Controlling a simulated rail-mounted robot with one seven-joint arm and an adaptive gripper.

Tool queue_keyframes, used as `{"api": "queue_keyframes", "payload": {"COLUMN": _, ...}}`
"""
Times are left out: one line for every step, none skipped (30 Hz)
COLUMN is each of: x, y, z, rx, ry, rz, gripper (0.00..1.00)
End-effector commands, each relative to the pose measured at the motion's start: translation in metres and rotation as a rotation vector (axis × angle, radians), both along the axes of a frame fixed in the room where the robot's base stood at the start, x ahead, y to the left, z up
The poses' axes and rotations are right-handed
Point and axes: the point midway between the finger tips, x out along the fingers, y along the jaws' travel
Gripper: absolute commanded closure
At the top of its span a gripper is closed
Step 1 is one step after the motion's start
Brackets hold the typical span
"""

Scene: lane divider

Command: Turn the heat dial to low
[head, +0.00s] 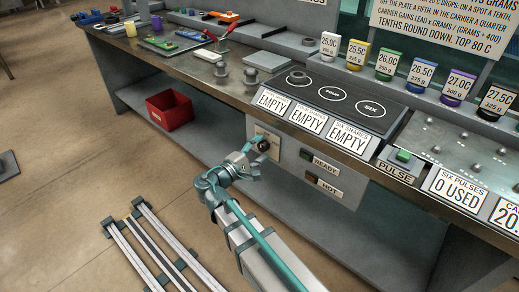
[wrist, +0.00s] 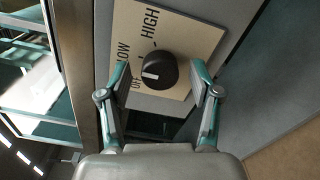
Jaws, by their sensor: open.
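The heat dial (wrist: 160,66) is a round black knob with a white pointer line on a beige plate (wrist: 195,38). The plate reads OFF, LOW and HIGH. In the wrist view the pointer faces left, toward the OFF lettering. In the head view the dial (head: 263,145) sits on the bench front, partly behind my gripper (head: 252,163). In the wrist view my gripper (wrist: 160,72) is open, with one finger on each side of the dial. Gaps show between the fingers and the knob, and I cannot tell its exact depth.
READY (head: 307,156) and HOT (head: 312,179) indicators sit right of the dial. Above is a dark hob (head: 345,88) with EMPTY signs along its front. A red bin (head: 170,110) stands on the lower shelf. Floor rails (head: 150,250) lie at the lower left.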

Motion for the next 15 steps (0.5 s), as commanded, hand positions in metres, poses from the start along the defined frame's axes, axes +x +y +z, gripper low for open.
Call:
{"api": "queue_keyframes", "payload": {"x": -0.002, "y": 0.001, "z": 0.000, "rx": 0.000, "ry": 0.000, "rz": 0.000, "gripper": 0.36}}
{"api": "queue_keyframes", "payload": {"x": -0.003, "y": 0.002, "z": 0.000, "rx": 0.000, "ry": 0.000, "rz": 0.000, "gripper": 0.36}}
{"api": "queue_keyframes", "payload": {"x": -0.005, "y": 0.004, "z": 0.000, "rx": 0.000, "ry": 0.000, "rz": 0.000, "gripper": 0.36}}
{"api": "queue_keyframes", "payload": {"x": -0.007, "y": 0.006, "z": 0.000, "rx": 0.000, "ry": 0.000, "rz": 0.001, "gripper": 0.36}}
{"api": "queue_keyframes", "payload": {"x": -0.010, "y": 0.009, "z": 0.000, "rx": 0.000, "ry": 0.000, "rz": 0.002, "gripper": 0.36}}
{"api": "queue_keyframes", "payload": {"x": -0.014, "y": 0.012, "z": 0.000, "rx": 0.000, "ry": 0.000, "rz": 0.003, "gripper": 0.36}}
{"api": "queue_keyframes", "payload": {"x": -0.018, "y": 0.015, "z": 0.000, "rx": 0.000, "ry": 0.000, "rz": 0.003, "gripper": 0.36}}
{"api": "queue_keyframes", "payload": {"x": -0.022, "y": 0.018, "z": 0.000, "rx": 0.000, "ry": 0.000, "rz": 0.002, "gripper": 0.36}}
{"api": "queue_keyframes", "payload": {"x": -0.028, "y": 0.023, "z": 0.000, "rx": 0.000, "ry": 0.000, "rz": 0.004, "gripper": 0.36}}
{"api": "queue_keyframes", "payload": {"x": -0.032, "y": 0.027, "z": 0.000, "rx": 0.000, "ry": 0.000, "rz": 0.004, "gripper": 0.36}}
{"api": "queue_keyframes", "payload": {"x": -0.036, "y": 0.030, "z": 0.000, "rx": 0.000, "ry": 0.000, "rz": 0.003, "gripper": 0.36}}
{"api": "queue_keyframes", "payload": {"x": -0.042, "y": 0.036, "z": 0.000, "rx": 0.000, "ry": 0.001, "rz": 0.005, "gripper": 0.36}}
{"api": "queue_keyframes", "payload": {"x": -0.047, "y": 0.039, "z": 0.000, "rx": 0.000, "ry": 0.000, "rz": 0.004, "gripper": 0.36}}
{"api": "queue_keyframes", "payload": {"x": -0.051, "y": 0.043, "z": 0.000, "rx": 0.000, "ry": 0.000, "rz": 0.004, "gripper": 0.36}}
{"api": "queue_keyframes", "payload": {"x": -0.057, "y": 0.048, "z": 0.000, "rx": 0.000, "ry": 0.000, "rz": 0.004, "gripper": 0.36}}
